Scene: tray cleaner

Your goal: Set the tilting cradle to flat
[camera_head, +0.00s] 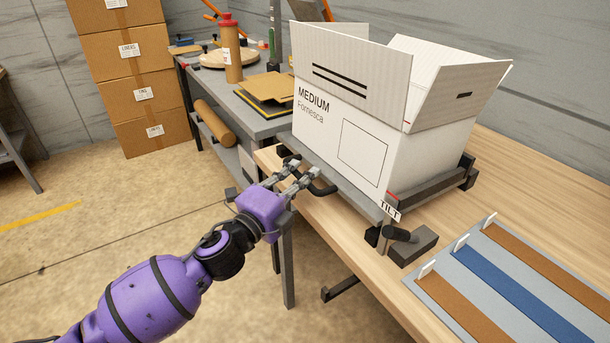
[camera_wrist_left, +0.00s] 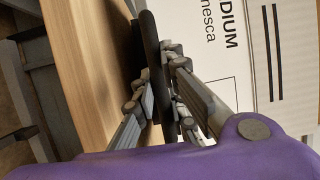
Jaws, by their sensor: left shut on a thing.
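The tilting cradle (camera_head: 352,196) stands on the wooden workbench with a white open-flapped box (camera_head: 340,137) marked "MEDIUM" sitting in it. A dark bar handle (camera_head: 325,187) runs along the cradle's near left side. My left gripper (camera_head: 304,178) is at this handle, and in the left wrist view its fingers (camera_wrist_left: 160,100) are on both sides of a dark bar (camera_wrist_left: 153,60), shut on it. A "TILT" label (camera_head: 390,211) and a dark lever (camera_head: 400,234) are at the cradle's near right corner. My right gripper is not in view.
A grey panel (camera_head: 489,296) with brown and blue strips lies on the workbench (camera_head: 540,180) at right. A grey table (camera_head: 250,122) with a brown bottle (camera_head: 231,55) stands behind. Stacked cartons (camera_head: 135,90) stand at back left. The floor at left is open.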

